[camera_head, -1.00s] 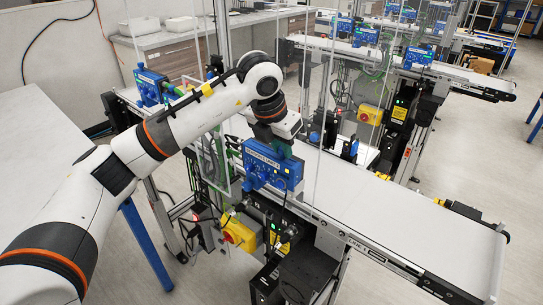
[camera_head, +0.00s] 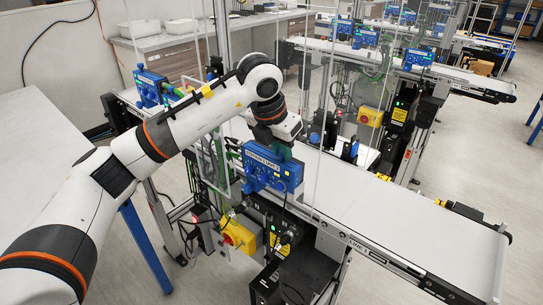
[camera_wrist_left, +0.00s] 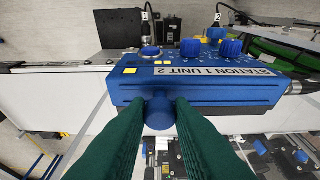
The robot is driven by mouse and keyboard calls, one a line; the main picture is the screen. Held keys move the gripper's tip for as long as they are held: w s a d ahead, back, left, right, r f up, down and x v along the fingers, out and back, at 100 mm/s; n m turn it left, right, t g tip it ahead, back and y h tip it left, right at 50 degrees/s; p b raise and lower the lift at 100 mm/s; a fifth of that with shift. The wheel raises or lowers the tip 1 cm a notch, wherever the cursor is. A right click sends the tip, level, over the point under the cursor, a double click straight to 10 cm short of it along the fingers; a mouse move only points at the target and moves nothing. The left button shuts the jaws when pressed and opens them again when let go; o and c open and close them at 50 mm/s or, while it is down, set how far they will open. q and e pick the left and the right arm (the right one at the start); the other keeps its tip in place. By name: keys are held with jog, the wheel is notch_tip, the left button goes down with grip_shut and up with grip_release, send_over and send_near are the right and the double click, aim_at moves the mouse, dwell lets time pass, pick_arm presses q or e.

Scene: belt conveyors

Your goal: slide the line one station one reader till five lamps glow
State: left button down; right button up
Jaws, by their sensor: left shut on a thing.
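A blue reader unit labelled "STATION 1 UNIT 2" (camera_wrist_left: 215,92) stands at the near conveyor line; it also shows in the head view (camera_head: 272,168). It has several blue knobs on top and a blue round knob (camera_wrist_left: 161,112) on its near face. Bright yellow marks (camera_wrist_left: 130,71) show at its left end; I cannot tell whether they are glowing lamps. My left gripper (camera_wrist_left: 161,122), with green fingers, is shut on the round knob, one finger each side. In the head view my left gripper (camera_head: 281,150) reaches the unit from behind. My right gripper is not in view.
The near conveyor belt (camera_head: 400,220) runs clear to the lower right. Another blue unit (camera_head: 150,85) stands at its far left end. A yellow switch box (camera_head: 240,237) hangs below. Thin clear uprights stand close around my arm. A white table (camera_head: 40,150) is at left.

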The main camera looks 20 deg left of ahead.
pick_arm(q)
jog(key=shift+f+b, duration=0.6)
jog(key=shift+b, duration=0.55)
dwell(1.6)
dwell(0.3)
jog(key=c, duration=1.2)
grip_release()
jog(key=shift+r, duration=0.1)
